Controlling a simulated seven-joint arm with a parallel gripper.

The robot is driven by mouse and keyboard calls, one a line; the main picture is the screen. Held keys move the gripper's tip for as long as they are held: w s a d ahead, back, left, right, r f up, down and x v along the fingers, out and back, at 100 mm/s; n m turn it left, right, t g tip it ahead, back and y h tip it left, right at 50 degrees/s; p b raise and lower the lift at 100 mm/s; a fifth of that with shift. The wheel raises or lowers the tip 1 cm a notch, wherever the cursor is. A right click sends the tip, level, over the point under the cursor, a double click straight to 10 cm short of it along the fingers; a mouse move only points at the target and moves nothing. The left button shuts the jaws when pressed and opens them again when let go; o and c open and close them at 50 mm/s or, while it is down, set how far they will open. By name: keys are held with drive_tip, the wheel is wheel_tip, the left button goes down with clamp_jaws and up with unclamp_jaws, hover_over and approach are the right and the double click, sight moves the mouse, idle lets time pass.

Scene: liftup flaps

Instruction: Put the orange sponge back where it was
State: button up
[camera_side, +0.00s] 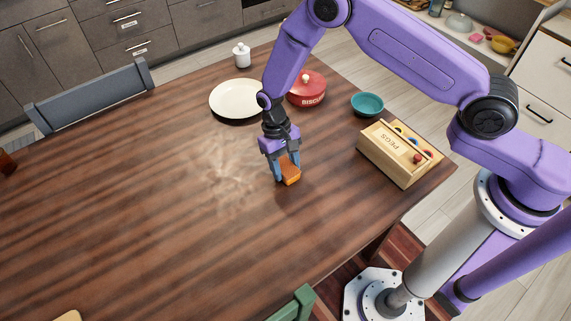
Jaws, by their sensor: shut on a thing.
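The orange sponge (291,178) is a small block at the tips of my gripper (284,172), near the middle of the wooden table (150,200). My gripper points down and its blue-grey fingers are shut on the sponge. I cannot tell whether the sponge touches the table or is held just above it. Part of the sponge is hidden behind the fingers.
Behind my gripper are a white plate (236,98), a red biscuit tin (307,94) and a white shaker (242,55). To the right are a teal bowl (367,103) and a wooden box marked PEGS (385,160).

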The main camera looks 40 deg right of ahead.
drive_tip(key=shift+f, duration=0.15)
drive_tip(key=o, duration=1)
drive_tip(key=v, duration=1.2)
wheel_tip(320, 180, up, 7)
drive_tip(key=n, duration=0.3)
hover_over(290, 166)
drive_tip(key=s+d+r+n+t, duration=0.1)
drive_tip(key=s+d+r+n, duration=0.2)
drive_tip(key=s+d, duration=0.2)
drive_tip(key=s+d+r+n+t, duration=0.1)
drive_tip(key=s+d+r+n, duration=0.2)
drive_tip(key=s, duration=0.9)
drive_tip(key=s+d+r+n+t, duration=0.1)
drive_tip(key=s+d+r+n, duration=0.2)
drive_tip(key=s+d, duration=0.4)
drive_tip(key=shift+s+d+r+n+t, duration=0.3)
drive_tip(key=shift+s+d+r, duration=0.1)
drive_tip(key=shift+s+r, duration=0.25)
